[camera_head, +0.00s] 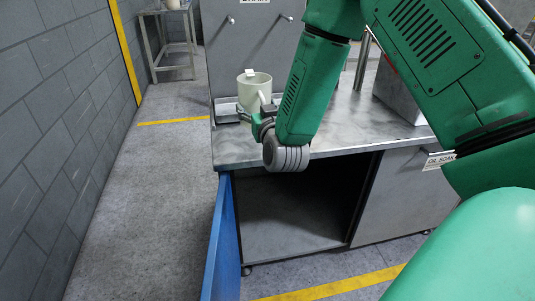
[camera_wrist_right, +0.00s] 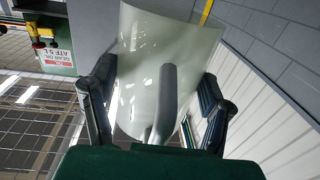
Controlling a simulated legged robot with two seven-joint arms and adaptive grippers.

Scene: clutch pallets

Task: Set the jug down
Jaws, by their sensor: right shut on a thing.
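The jug (camera_head: 251,94) is a pale off-white, open-topped vessel. It appears upright near the left end of the metal bench (camera_head: 350,128). My right gripper (camera_head: 262,116) is shut on the jug, with its fingers at the handle side. In the right wrist view the jug (camera_wrist_right: 140,70) fills the space between the two dark fingers, and its grey handle (camera_wrist_right: 165,100) points towards the camera. The jug's base is partly hidden by the gripper, so I cannot tell whether it touches the surface below. My left gripper is not in view.
A shallow metal tray (camera_head: 227,113) lies on the bench behind the jug. A metal box (camera_head: 396,92) stands farther right. Bare bench top lies between them. A blue panel (camera_head: 221,245) stands at the bench's front left. A small table (camera_head: 170,43) is at the back left.

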